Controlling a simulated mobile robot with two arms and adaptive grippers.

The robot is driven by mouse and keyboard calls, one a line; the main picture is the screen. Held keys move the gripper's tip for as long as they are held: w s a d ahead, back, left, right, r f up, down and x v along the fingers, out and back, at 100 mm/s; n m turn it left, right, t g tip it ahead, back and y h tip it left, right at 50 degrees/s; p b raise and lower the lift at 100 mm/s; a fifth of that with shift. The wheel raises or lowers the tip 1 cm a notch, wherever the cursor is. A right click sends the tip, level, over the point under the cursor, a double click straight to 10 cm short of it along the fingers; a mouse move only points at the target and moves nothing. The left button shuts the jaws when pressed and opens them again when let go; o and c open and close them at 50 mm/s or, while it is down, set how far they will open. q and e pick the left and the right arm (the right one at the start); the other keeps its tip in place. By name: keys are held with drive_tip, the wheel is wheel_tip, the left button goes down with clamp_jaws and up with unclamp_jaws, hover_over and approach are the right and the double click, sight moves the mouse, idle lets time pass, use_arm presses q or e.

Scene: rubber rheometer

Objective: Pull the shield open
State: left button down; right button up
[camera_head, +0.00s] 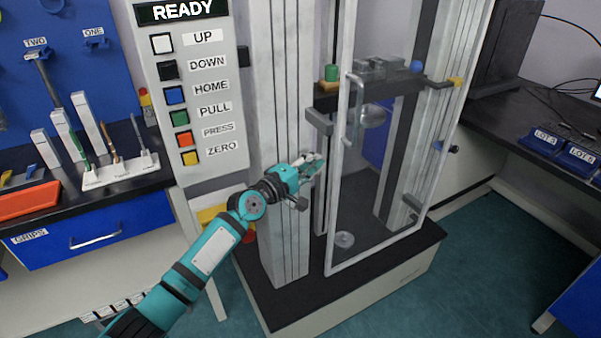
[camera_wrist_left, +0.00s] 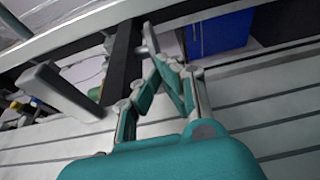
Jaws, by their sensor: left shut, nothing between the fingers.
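The shield (camera_head: 385,215) is a clear panel in a pale frame. It stands in front of the machine's test space in the head view; whether it is slightly ajar I cannot tell. Its upright bar handle (camera_head: 355,112) is near the left edge of the frame. My left gripper (camera_head: 317,163) is shut and empty, in front of the machine's pale column, left of the shield frame and lower than the handle. It appears apart from the handle. In the left wrist view the gripper's fingers (camera_wrist_left: 163,68) meet with nothing between them. My right gripper is not in view.
The button panel (camera_head: 190,95) with a READY display stands left of the column. A grey block (camera_head: 319,122) juts out just above my left gripper. A tool bench (camera_head: 90,215) is at the left, and a bench with blue trays (camera_head: 545,143) at the right. Floor (camera_head: 480,270) is clear at the lower right.

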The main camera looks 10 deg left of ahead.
use_arm(q)
drive_tip(key=s+d+p, duration=0.2)
drive_tip(key=d+p, duration=0.1)
drive_tip(key=shift+s, duration=0.2)
idle(0.4)
